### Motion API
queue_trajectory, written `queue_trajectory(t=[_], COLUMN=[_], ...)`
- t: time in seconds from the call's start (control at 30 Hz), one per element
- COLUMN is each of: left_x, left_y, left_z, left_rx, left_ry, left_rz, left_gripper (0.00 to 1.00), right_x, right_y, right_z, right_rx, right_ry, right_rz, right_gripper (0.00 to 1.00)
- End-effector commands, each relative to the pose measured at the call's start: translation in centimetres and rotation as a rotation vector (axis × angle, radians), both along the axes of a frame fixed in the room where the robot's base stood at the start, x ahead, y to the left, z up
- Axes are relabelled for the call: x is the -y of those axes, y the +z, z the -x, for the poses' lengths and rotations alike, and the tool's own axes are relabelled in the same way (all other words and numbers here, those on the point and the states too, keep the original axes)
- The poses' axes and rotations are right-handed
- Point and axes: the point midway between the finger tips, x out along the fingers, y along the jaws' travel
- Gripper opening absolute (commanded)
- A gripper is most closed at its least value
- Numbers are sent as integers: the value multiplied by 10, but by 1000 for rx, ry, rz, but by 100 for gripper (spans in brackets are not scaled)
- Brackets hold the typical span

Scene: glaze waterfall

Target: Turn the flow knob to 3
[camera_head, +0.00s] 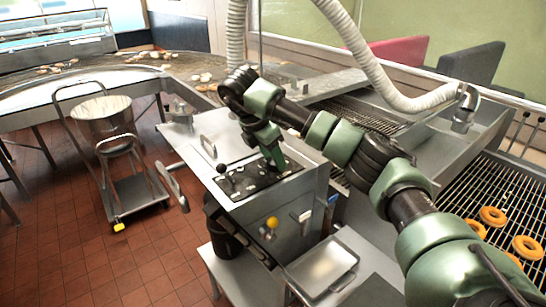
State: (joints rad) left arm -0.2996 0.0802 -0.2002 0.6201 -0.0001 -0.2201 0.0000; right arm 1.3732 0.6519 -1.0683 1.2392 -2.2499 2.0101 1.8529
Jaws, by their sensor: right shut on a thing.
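The dark control panel (250,185) lies on top of the steel machine housing in the middle of the camera_head view, with small pale markings. My right gripper (281,166) reaches down onto the right part of this panel and is shut on what appears to be the flow knob. The knob is hidden behind the fingers, so its setting cannot be read. A black ball-topped lever (222,169) stands at the panel's left end, apart from the gripper. My left gripper is not in view.
A yellow ball knob (272,222) sits on the housing's front. A steel tray (322,265) is at the lower middle. Doughnuts (492,216) lie on a wire rack at right. A pale hose (372,68) hangs above my right arm. A trolley with a pot (104,118) stands left on open floor.

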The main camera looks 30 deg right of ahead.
Motion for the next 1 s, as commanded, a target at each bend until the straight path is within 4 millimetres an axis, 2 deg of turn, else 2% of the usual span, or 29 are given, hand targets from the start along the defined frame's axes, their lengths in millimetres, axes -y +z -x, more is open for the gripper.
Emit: queue_trajectory(t=[0.07,0.1,0.17,0.2,0.57,1.0], left_x=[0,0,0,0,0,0], left_y=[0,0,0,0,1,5], left_z=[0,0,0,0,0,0], left_rx=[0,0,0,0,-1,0], left_ry=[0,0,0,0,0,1], left_rz=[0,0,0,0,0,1], left_gripper=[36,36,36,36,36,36], right_x=[0,0,0,0,-1,-25], right_y=[0,0,0,0,5,63], right_z=[0,0,0,0,0,1], right_rx=[1,1,1,1,2,2], right_ry=[-1,0,0,0,2,2], right_rz=[0,0,0,0,1,1], right_gripper=[2,45,62,64,64,64])
